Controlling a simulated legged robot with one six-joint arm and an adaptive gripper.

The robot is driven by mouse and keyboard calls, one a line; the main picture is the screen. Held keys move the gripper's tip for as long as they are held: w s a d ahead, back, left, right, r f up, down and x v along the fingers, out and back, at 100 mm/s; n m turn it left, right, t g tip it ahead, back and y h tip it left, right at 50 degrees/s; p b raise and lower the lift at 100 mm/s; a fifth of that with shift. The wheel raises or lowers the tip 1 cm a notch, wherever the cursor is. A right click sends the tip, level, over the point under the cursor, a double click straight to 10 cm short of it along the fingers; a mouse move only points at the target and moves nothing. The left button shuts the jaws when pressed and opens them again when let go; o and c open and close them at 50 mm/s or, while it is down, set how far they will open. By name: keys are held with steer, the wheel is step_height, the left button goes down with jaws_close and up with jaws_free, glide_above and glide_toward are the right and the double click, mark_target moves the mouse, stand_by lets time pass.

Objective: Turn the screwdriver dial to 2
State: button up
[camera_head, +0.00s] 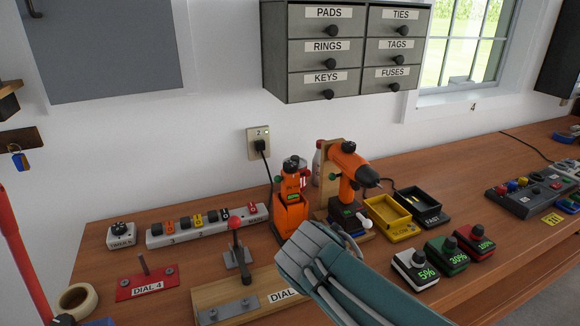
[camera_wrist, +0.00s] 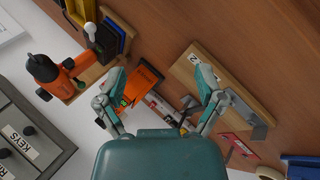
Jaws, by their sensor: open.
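An orange and black drill-like tool (camera_head: 350,165) rests on a wooden stand on the workbench, with a black knob on its top. A second orange tool (camera_head: 291,203) with a dark top knob stands upright left of it. I cannot tell from the labels which one is the screwdriver, and no dial number is readable. My gripper (camera_wrist: 163,85) is open and empty in the wrist view. The upright orange tool (camera_wrist: 142,88) shows between its fingers, beyond them. The drill-like tool (camera_wrist: 58,76) is at left there. In the head view my teal arm covers part of the bench front.
A board labelled DIAL (camera_head: 240,295) lies partly behind my arm. Grey drawers (camera_head: 345,48) hang above. Bare wood shows at right.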

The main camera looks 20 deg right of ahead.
steer(key=w+d+r+n+h, duration=0.2)
steer(key=w+d+n+h, duration=0.2)
steer(key=w+n, duration=0.2)
steer(key=n+t, duration=1)
steer(key=n, duration=0.7)
glide_toward(288, 170)
steer(key=shift+t, duration=0.3)
steer(key=x, duration=1.2)
steer(key=shift+s+d+f, duration=0.1)
steer(key=shift+d+f, duration=0.05)
steer(key=shift+f, duration=0.05)
steer(key=c, duration=1.2)
